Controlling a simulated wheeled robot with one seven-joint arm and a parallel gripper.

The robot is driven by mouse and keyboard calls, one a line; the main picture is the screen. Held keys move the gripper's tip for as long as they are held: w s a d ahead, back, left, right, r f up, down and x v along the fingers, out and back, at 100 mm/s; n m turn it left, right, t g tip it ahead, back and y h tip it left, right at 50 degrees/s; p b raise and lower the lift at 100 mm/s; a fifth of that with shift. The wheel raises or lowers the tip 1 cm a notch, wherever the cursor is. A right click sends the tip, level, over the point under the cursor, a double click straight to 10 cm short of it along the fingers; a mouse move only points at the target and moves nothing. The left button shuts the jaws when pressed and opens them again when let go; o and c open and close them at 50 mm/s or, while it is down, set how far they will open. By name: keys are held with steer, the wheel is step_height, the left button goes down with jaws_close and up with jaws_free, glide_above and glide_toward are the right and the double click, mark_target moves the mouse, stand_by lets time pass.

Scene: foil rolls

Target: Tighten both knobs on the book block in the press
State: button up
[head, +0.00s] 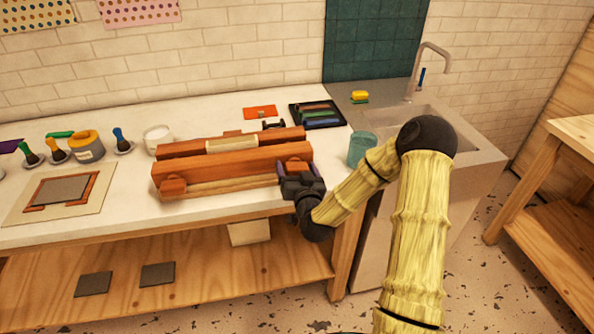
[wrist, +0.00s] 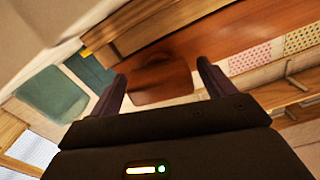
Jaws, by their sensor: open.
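The wooden press (head: 222,168) lies on the white worktop, with two long reddish beams. A pale book block (head: 232,144) shows between the beams. The left knob (head: 173,187) is a reddish wooden block on the front beam's left end. The right knob (head: 297,163) is at the right end, partly hidden by my gripper (head: 299,172). In the wrist view the right knob (wrist: 160,82) sits between the two open dark fingers of my gripper (wrist: 161,74). Gaps show on both sides, and I cannot tell whether either finger touches it.
A teal cup (head: 361,149) stands right of the press near the sink (head: 425,135). A dark tool tray (head: 318,116) and an orange packet (head: 260,112) lie behind.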

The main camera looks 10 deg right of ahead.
steer(key=shift+s, duration=0.1)
steer(key=s+p, duration=0.2)
steer(key=s, duration=0.6)
steer(key=shift+s+r, duration=0.3)
steer(key=shift+s, duration=0.05)
steer(key=p, duration=0.3)
steer(key=shift+s+d+p, duration=0.15)
steer(key=shift+s+p, duration=0.15)
steer(key=shift+s+p, duration=0.1)
steer(key=shift+p, duration=0.35)
